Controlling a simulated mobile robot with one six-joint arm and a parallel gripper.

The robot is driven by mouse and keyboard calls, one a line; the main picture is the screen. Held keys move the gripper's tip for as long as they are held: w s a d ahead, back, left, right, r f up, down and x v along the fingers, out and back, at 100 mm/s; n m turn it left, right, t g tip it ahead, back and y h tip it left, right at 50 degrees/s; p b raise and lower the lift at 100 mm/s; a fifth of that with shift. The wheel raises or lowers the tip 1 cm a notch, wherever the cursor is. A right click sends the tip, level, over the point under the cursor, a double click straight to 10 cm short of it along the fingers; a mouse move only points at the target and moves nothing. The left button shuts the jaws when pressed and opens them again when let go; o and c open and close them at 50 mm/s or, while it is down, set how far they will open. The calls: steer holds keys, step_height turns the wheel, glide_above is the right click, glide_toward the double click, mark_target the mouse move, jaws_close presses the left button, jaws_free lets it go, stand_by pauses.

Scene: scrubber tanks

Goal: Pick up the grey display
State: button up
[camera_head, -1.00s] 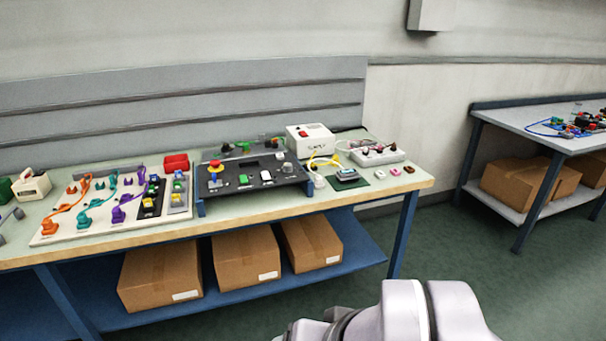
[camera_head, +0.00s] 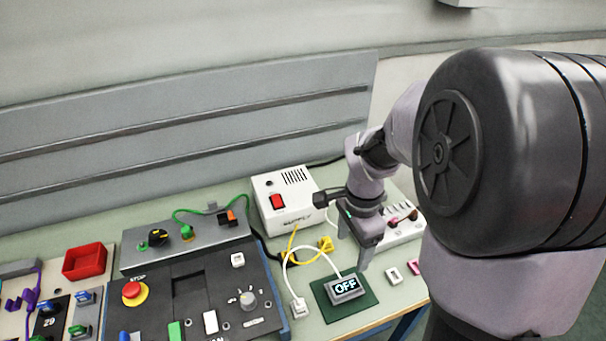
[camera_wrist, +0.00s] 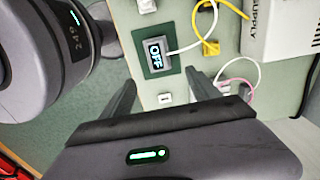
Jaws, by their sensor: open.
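The grey display (camera_head: 345,289) reads OFF and lies on a dark green mat (camera_head: 330,308) near the front edge of the bench. A white cable runs from it to a white plug (camera_head: 298,308) on its left. My gripper (camera_head: 354,250) is open and empty, above the bench just behind and right of the display, with its fingers pointing down. In the wrist view the display (camera_wrist: 157,54) is beyond the fingertips of my gripper (camera_wrist: 163,82), upper middle, and nothing is between the fingers.
A white supply box (camera_head: 287,207) stands behind the display, with a yellow cable and yellow connector (camera_head: 326,244) between them. A black control panel (camera_head: 200,300) is at left. A white socket strip (camera_head: 402,232) and small white (camera_head: 394,276) and pink pieces lie right of the display.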

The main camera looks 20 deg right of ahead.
mark_target(345, 285)
steer(key=f+b, duration=0.2)
steer(key=f, duration=0.2)
steer(key=f+b, duration=0.1)
steer(key=f, duration=0.3)
steer(key=s+f+b, duration=0.1)
steer(key=f+b, duration=0.1)
steer(key=f, duration=0.3)
steer(key=shift+a+b, duration=0.15)
steer(key=shift+b, duration=0.15)
steer(key=f+b, duration=0.1)
steer(key=f, duration=0.1)
steer(key=f+b, duration=0.1)
steer(key=f, duration=0.1)
steer(key=shift+w+f, duration=0.2)
steer(key=shift+f, duration=0.05)
steer(key=shift+r, duration=0.1)
steer(key=c, duration=1.2)
steer(key=shift+c, duration=0.2)
steer(key=shift+r, duration=0.15)
